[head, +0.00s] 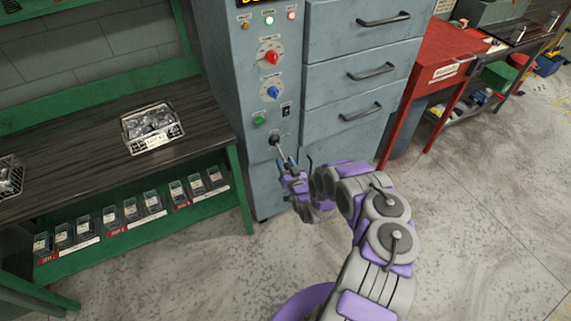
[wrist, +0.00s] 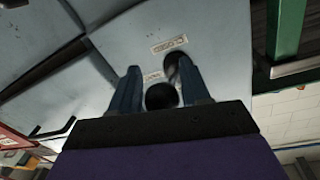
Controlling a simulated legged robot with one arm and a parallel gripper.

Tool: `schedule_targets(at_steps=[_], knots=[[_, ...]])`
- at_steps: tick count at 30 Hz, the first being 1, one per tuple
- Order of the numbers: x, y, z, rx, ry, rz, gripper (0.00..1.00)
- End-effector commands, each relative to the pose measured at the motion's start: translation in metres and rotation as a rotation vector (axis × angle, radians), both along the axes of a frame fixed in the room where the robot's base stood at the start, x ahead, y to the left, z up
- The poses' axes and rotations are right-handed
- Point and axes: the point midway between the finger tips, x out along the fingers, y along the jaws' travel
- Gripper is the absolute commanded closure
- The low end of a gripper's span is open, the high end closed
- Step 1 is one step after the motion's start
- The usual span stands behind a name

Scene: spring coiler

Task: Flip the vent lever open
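The vent lever has a dark round base (head: 275,141) low on the front of the grey machine cabinet, and its thin arm slants down toward my gripper (head: 296,164). In the wrist view, the lever's dark base (wrist: 173,68) sits near the tip of the right-hand finger, and its round black knob (wrist: 161,96) lies between my two blue fingers. My gripper (wrist: 158,78) is open, with its fingers apart on either side of the knob. Whether a finger touches the knob cannot be told. A "CLOSED" label (wrist: 168,45) and a partly hidden label (wrist: 152,76) are on the panel.
Red (head: 270,58) and blue (head: 272,93) knobs and a green button (head: 259,121) are above the lever. Drawers with handles (head: 361,111) are to the right. A green-framed bench (head: 85,130) with a parts basket (head: 152,128) stands left, and a red table (head: 440,62) right.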

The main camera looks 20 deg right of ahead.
Motion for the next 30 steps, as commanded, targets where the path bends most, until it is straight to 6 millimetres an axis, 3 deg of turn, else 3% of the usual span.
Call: schedule_targets(at_steps=[2, 14, 30], knots=[[0.0000, 0.0000, 0.0000, 0.000, 0.000, 0.000, 0.62], [-0.0002, -0.0008, -0.0002, 0.000, 0.000, -0.001, 1.00], [-0.0017, -0.0009, 0.0086, -0.002, 0.044, 0.000, 1.00]])
